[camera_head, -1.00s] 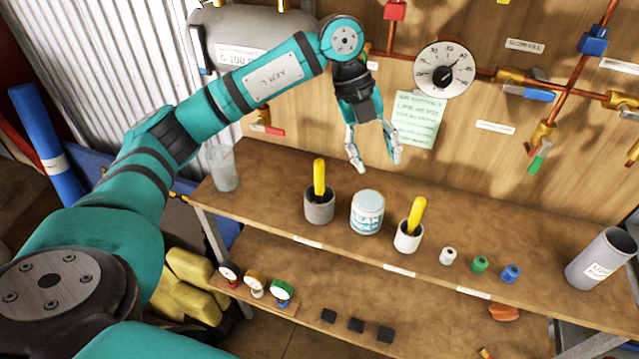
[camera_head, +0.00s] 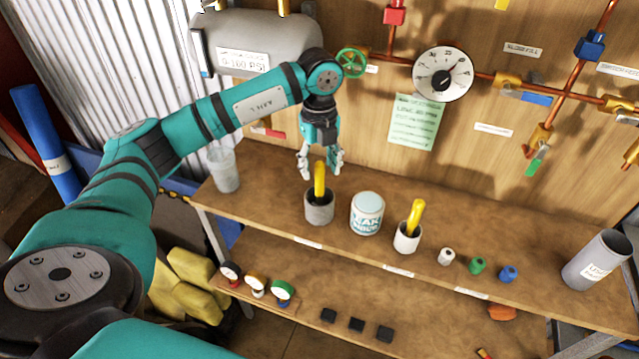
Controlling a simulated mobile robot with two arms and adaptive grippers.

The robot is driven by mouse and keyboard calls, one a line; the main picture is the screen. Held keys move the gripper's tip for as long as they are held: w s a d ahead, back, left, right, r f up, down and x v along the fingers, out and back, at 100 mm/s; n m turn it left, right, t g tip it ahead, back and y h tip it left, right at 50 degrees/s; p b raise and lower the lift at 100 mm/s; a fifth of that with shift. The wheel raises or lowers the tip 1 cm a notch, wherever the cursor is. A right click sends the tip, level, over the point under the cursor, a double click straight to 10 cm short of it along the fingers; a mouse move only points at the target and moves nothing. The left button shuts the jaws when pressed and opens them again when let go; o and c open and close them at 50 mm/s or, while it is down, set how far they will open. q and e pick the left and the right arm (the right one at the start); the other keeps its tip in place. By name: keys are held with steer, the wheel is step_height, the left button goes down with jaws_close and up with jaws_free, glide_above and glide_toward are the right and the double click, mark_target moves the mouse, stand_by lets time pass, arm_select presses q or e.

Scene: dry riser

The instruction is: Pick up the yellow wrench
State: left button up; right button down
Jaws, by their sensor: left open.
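One yellow handle (camera_head: 319,178) stands upright in a dark grey cup (camera_head: 319,210) on the upper shelf. A second yellow handle (camera_head: 414,216) leans in a white cup (camera_head: 407,240) further right. Their lower ends are hidden in the cups, so I cannot tell which is the wrench. My left gripper (camera_head: 321,168) is open and empty, pointing down at the grey cup. The top of that handle shows between its fingertips; I cannot tell whether they touch it. My right gripper is not in view.
A labelled tin (camera_head: 367,213) stands between the cups. A clear beaker (camera_head: 223,169) is to the left. White, green and blue small parts (camera_head: 477,266) and a grey tube (camera_head: 597,259) are to the right. Pipes with a gauge (camera_head: 443,74) run along the back wall.

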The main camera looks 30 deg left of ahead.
mark_target(319, 184)
arm_select(q)
step_height(319, 184, down, 6)
steer(key=shift+p, duration=0.55)
jaws_close()
